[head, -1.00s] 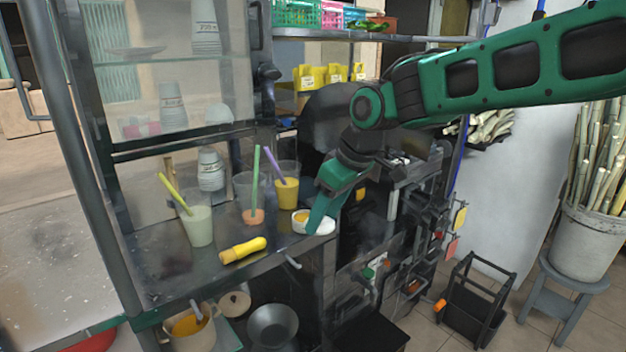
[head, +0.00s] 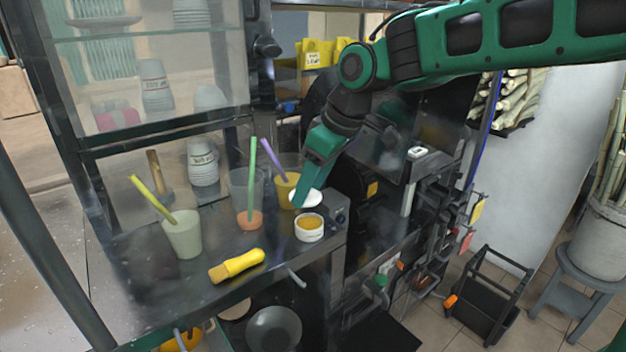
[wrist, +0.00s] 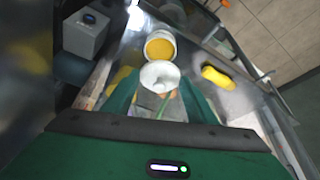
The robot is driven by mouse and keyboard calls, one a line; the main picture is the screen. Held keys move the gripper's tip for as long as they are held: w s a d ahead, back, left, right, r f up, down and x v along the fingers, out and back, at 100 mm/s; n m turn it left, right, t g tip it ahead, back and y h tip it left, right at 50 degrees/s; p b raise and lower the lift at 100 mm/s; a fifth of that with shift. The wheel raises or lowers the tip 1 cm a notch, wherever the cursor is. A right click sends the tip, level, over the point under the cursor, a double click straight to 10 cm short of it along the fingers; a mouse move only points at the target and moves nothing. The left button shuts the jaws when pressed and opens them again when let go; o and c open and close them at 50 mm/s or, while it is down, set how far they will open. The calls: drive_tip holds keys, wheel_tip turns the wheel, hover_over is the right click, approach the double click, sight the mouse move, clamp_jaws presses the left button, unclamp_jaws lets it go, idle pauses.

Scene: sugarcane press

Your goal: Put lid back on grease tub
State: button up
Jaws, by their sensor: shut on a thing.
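The grease tub (head: 309,231) is a small white round pot with orange-yellow grease in its open top. It stands upright on the metal counter near the front right corner, and in the wrist view (wrist: 160,48) it lies just past the lid. The white round lid (head: 309,196) is at the tip of my gripper (head: 300,201), behind the tub in the head view and apart from it. The wrist view shows the lid (wrist: 160,74) between my green fingers (wrist: 160,95), which are shut on it. The exact grip contact is partly hidden.
A yellow-handled brush (head: 237,265) lies left of the tub. Cups with straws stand behind: a pale green drink (head: 184,236), a pinkish one (head: 249,218) and an orange one partly hidden by my gripper. A dark machine (head: 380,190) stands at the right of the counter.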

sight(320, 198)
drive_tip(key=shift+w+d+f, duration=0.1)
drive_tip(key=shift+d+f, duration=0.1)
drive_tip(key=shift+f, duration=0.9)
drive_tip(key=shift+d+f, duration=0.15)
drive_tip(key=shift+f, duration=1.6)
drive_tip(key=shift+d+r, duration=0.1)
drive_tip(key=shift+f, duration=0.2)
idle(0.4)
drive_tip(key=o, duration=1.6)
drive_tip(key=shift+c, duration=0.2)
drive_tip(key=shift+r, duration=0.1)
drive_tip(key=shift+r, duration=3.45)
